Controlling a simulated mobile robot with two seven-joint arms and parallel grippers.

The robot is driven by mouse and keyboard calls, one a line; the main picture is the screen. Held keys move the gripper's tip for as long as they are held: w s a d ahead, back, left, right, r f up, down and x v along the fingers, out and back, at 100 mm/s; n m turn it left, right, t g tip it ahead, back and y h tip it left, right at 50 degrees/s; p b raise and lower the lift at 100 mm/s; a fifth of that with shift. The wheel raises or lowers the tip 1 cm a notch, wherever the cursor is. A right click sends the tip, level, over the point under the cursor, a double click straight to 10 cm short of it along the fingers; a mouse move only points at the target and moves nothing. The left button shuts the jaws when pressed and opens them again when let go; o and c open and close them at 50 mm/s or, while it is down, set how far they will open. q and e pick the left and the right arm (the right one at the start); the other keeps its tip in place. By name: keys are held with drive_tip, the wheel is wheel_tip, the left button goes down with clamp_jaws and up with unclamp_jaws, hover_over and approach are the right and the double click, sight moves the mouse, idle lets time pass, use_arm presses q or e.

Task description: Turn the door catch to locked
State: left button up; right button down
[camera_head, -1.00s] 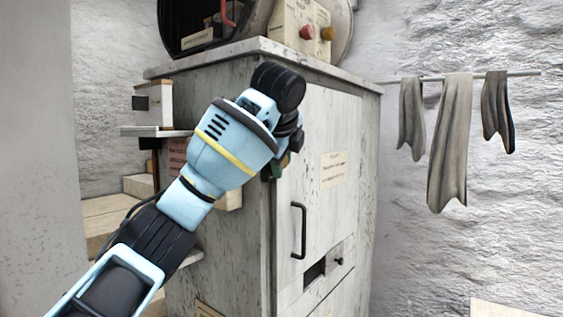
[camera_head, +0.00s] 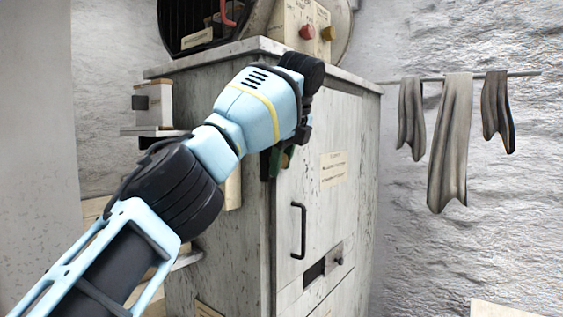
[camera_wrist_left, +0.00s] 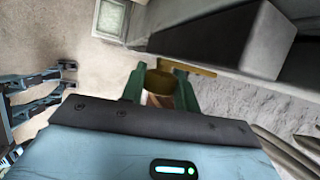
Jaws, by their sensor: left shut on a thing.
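The door catch shows in the left wrist view as a brass-brown round piece (camera_wrist_left: 160,84) with a flat bar reaching right across the top of the fingers. My left gripper (camera_wrist_left: 159,88) has green fingers, one on each side of this piece, and is shut on it. In the head view the left gripper (camera_head: 279,161) is at the upper left edge of the front door (camera_head: 325,205) of the grey cabinet. The wrist and fingers hide the catch there. The door looks closed. My right gripper is not in view.
A black door handle (camera_head: 298,230) sticks out below the gripper, with a small dark slot (camera_head: 314,272) under it. A shelf with a small white box (camera_head: 153,104) is left of the cabinet. Grey cloths (camera_head: 450,140) hang from a rail at right.

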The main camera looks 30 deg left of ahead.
use_arm(q)
drive_tip(key=shift+w+f+g, duration=0.1)
drive_tip(key=shift+g, duration=0.2)
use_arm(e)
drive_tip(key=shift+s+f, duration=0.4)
use_arm(q)
drive_tip(key=shift+b, duration=0.3)
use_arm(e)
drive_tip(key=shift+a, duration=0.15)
use_arm(q)
drive_tip(key=o, duration=0.9)
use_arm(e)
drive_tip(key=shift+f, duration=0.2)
use_arm(q)
drive_tip(key=shift+o, duration=0.2)
